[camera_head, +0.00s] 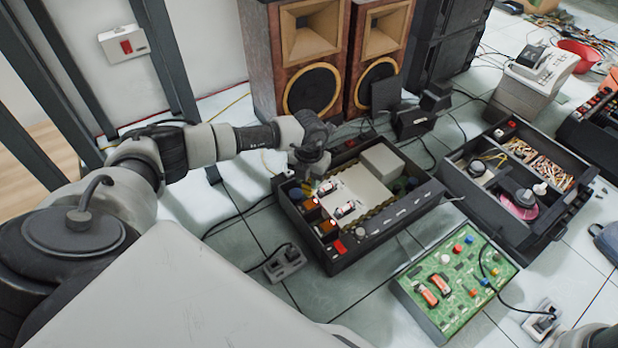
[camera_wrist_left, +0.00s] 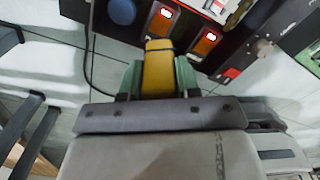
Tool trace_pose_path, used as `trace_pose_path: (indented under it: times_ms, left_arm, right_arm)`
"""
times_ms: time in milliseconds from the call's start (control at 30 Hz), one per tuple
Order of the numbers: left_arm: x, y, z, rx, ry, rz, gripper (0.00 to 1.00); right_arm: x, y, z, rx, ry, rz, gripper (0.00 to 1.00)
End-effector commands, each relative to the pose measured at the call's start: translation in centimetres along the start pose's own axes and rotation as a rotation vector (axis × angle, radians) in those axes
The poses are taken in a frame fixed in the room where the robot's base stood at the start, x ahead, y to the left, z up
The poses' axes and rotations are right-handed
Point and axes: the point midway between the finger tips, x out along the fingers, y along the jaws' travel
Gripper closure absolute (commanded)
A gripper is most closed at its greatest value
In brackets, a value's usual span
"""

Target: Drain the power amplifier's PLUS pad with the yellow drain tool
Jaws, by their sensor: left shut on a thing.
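The yellow drain tool (camera_wrist_left: 158,68) is in my left gripper (camera_wrist_left: 158,80), between its green finger pads. My left gripper (camera_head: 310,168) also shows in the head view, over the back left corner of an open black chassis (camera_head: 388,222), which looks like the power amplifier. In the left wrist view the tool points toward two orange blocks with lit red displays, apart from them in the picture. The same blocks show along the chassis's left side, one orange block (camera_head: 326,227) near its front. I cannot make out which spot is the PLUS pad. Only a bit of my right arm shows.
Speakers (camera_head: 312,45) stand behind the chassis. A second open unit (camera_head: 470,205) is at right, and a green circuit board (camera_head: 455,285) lies in front. A grey socket block (camera_head: 285,263) and cables lie on the tiled floor. Some floor is bare at front left.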

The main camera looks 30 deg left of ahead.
Motion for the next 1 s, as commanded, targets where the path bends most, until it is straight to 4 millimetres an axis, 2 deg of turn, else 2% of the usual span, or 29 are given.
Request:
trace_pose_path:
  times_ms: [100, 467, 1000]
  left_arm:
    - [1.6, 0.0, 0.0, 0.001, 0.0, 0.0, 0.91]
    - [5.0, 0.0, 0.0, 0.001, 0.0, 0.0, 0.91]
    - [5.4, 0.0, 0.0, 0.003, 0.0, 0.0, 0.91]
  right_arm:
    - [-1.3, -0.3, -0.6, -0.001, 0.004, -0.001, 1.0]
    - [-4.2, -0.9, -1.6, -0.001, 0.005, -0.002, 1.0]
    - [-4.0, -0.9, -1.5, -0.001, 0.004, -0.002, 1.0]
